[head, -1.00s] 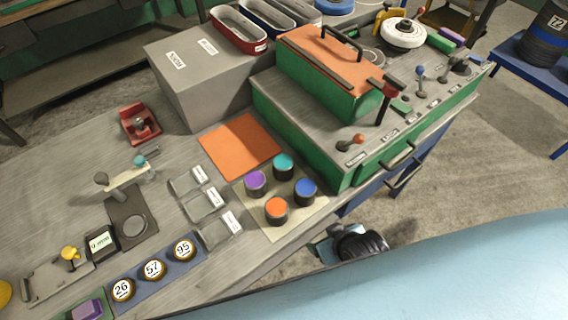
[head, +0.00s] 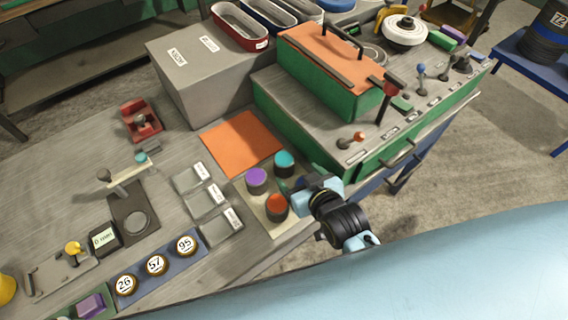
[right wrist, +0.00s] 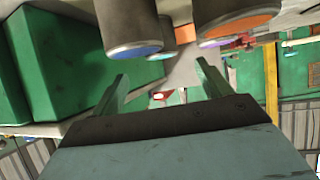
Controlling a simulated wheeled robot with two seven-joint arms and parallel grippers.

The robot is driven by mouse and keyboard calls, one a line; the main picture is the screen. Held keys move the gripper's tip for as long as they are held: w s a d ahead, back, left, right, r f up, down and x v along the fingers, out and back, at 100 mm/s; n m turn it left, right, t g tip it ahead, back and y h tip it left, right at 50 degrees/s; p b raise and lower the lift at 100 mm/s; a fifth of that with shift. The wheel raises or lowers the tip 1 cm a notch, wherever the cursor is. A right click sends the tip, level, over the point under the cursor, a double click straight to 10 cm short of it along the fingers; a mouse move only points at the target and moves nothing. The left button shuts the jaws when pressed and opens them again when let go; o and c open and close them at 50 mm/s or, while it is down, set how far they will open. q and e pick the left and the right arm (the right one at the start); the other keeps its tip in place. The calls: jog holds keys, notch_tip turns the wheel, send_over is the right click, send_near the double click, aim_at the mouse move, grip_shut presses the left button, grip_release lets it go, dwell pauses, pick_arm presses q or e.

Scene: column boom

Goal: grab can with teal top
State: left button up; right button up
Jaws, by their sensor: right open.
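The can with the teal top (head: 284,160) stands upright at the back right of a group of cans on a beige mat (head: 288,229). It also shows in the right wrist view (right wrist: 161,56), partly hidden behind the blue-topped can (right wrist: 132,30). The purple-topped can (head: 256,178) is left of it and the orange-topped can (head: 277,206) is in front. My right gripper (head: 296,186) is at the right side of the group and hides the blue-topped can in the head view. Its fingers (right wrist: 162,82) are apart and empty in the right wrist view. My left gripper is not in view.
A green cabinet (head: 337,178) with levers stands close behind and right of the cans. An orange square (head: 240,144) lies flat behind them. Clear trays (head: 213,229) sit to their left. Numbered round buttons (head: 156,265) are at the front left.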

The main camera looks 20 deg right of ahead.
aim_at(286, 161)
jog(key=x, duration=0.8)
jog(key=shift+w+a+r, duration=0.1)
jog(key=shift+w+r, duration=0.05)
jog(key=shift+w, duration=0.1)
jog(key=c, duration=1.2)
jog(key=shift+r, duration=0.1)
